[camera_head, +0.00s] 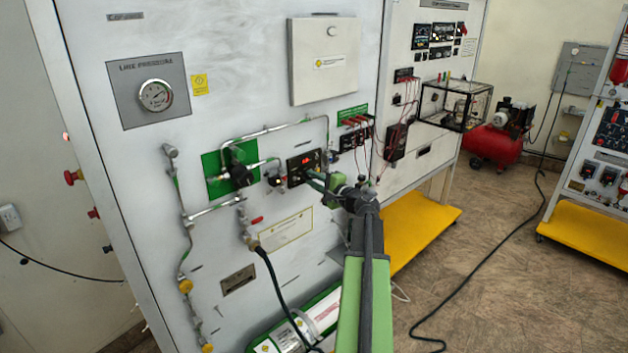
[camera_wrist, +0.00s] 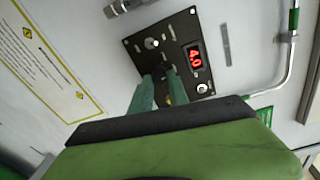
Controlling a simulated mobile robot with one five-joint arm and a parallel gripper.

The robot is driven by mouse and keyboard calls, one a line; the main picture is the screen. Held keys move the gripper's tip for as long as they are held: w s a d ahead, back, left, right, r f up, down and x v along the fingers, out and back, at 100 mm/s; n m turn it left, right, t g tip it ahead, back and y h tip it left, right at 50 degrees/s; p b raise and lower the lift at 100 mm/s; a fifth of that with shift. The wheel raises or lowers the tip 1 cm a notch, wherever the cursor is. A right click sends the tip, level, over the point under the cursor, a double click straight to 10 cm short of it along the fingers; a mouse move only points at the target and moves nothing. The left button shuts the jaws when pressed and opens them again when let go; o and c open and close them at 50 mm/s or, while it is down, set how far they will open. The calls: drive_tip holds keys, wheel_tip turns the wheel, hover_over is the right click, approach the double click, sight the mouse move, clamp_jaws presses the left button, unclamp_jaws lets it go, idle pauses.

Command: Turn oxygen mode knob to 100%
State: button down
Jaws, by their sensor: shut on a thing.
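My gripper (camera_head: 311,176) reaches the lower right of the panel. In the wrist view my green gripper fingers (camera_wrist: 161,76) are shut on a dark knob (camera_wrist: 159,72), which they mostly hide. Its pointer and markings cannot be read. A silver knob or switch (camera_wrist: 151,43) sits free beside it, and a round light button (camera_wrist: 202,88) is near the panel corner.
Metal pipes and a green-backed valve (camera_head: 232,168) lie left of the panel. Red leads (camera_head: 357,122) plug in to its right. A green-and-white cylinder (camera_head: 303,325) is below. A clear-sided box (camera_head: 455,104) juts out farther right.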

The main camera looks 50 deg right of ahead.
idle(0.5)
drive_tip(key=c, duration=1.3)
unclamp_jaws()
drive_tip(key=shift+o, duration=0.2)
drive_tip(key=shift+s, duration=0.1)
drive_tip(key=s+a, duration=0.1)
drive_tip(key=s, duration=1.6)
drive_tip(key=shift+a+r+p, duration=0.35)
drive_tip(key=shift+a, duration=0.05)
